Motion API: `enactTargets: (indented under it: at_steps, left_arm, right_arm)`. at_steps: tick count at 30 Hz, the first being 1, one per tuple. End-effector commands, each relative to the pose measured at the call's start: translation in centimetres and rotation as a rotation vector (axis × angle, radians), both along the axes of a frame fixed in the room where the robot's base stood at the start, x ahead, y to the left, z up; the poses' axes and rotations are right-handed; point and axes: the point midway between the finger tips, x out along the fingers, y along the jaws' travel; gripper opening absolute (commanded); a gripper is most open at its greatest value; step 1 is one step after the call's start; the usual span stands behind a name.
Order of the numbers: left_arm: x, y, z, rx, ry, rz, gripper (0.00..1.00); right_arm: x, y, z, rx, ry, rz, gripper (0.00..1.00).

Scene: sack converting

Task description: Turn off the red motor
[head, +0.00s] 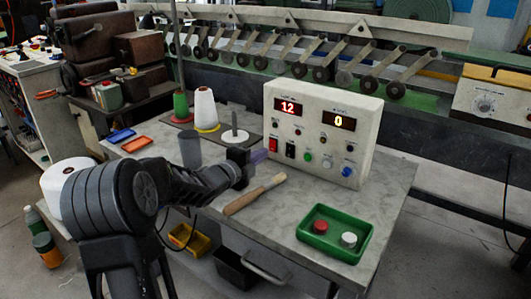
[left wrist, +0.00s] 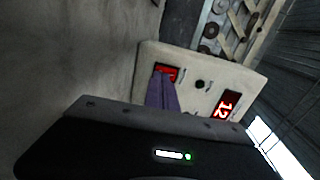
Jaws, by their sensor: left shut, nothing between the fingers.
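A cream control box (head: 352,112) stands on the grey table. My left gripper (head: 262,155) is shut and empty, just in front of the red switch. In the left wrist view its purple fingers (left wrist: 162,92) point at the red switch (left wrist: 167,71) and partly cover it. I cannot tell whether they touch. My right gripper is out of view.
A wooden-handled tool (head: 254,195) lies below the gripper. A green tray (head: 335,237) with a red and a white cap is at the front right. Thread cones (head: 205,108) and a spindle plate (head: 234,137) stand behind my arm.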

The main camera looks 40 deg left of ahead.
Motion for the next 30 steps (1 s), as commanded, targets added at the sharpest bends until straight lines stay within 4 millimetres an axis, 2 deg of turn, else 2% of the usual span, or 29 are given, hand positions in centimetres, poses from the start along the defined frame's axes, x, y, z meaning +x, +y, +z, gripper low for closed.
enactTargets:
  at_steps: [3, 6, 20, 23, 30]
  left_arm:
    - [1.6, 0.0, -0.2, 0.001, 0.0, -0.001, 0.0]
    - [2.3, 0.1, -0.3, 0.001, 0.0, 0.0, 0.0]
    - [2.7, 0.0, -0.4, 0.001, -0.003, 0.0, 0.0]
    - [2.8, 0.1, -0.8, 0.001, -0.016, 0.0, 0.0]
    - [3.4, 0.1, -1.8, 0.004, -0.098, 0.0, 0.0]
  right_arm:
    - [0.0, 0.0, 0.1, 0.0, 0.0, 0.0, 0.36]
    - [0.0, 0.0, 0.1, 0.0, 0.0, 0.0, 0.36]
    - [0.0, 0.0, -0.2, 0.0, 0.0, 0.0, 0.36]
    - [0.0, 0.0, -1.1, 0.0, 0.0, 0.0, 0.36]
    - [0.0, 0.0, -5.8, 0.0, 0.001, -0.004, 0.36]
